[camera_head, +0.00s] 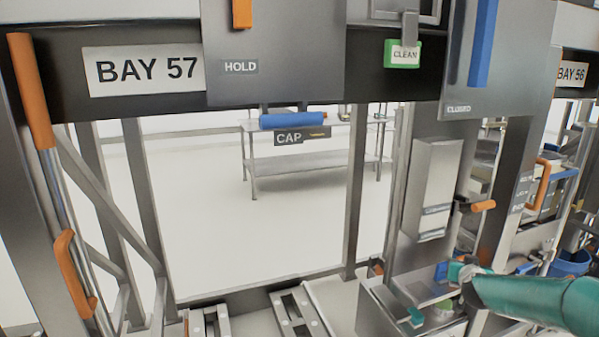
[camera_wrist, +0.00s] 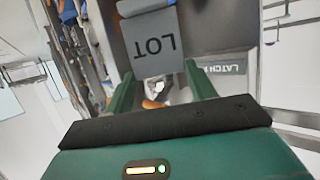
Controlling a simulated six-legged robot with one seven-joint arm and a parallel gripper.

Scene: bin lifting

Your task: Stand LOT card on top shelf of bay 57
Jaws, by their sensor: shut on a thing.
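The grey LOT card (camera_wrist: 153,58) appears upside down in the wrist view, with a blue-grey roll (camera_wrist: 145,6) along its far edge. My gripper (camera_wrist: 159,72) is shut on the card, with one green finger at each side of it. In the head view my gripper (camera_head: 456,273) is at the lower right, in front of the bay's right side; the card is too small to make out there. The BAY 57 sign (camera_head: 145,71) is on the dark beam (camera_head: 50,85) at upper left. The top shelf's surface cannot be made out.
A HOLD panel (camera_head: 270,40), green CLEAN tag (camera_head: 402,54) and CLOSED panel (camera_head: 490,85) hang on the beam. A CAP card (camera_head: 290,138) with a blue roll is below. An open grey bin (camera_head: 375,312) sits beneath my gripper. Orange handles (camera_head: 32,90) line the left post.

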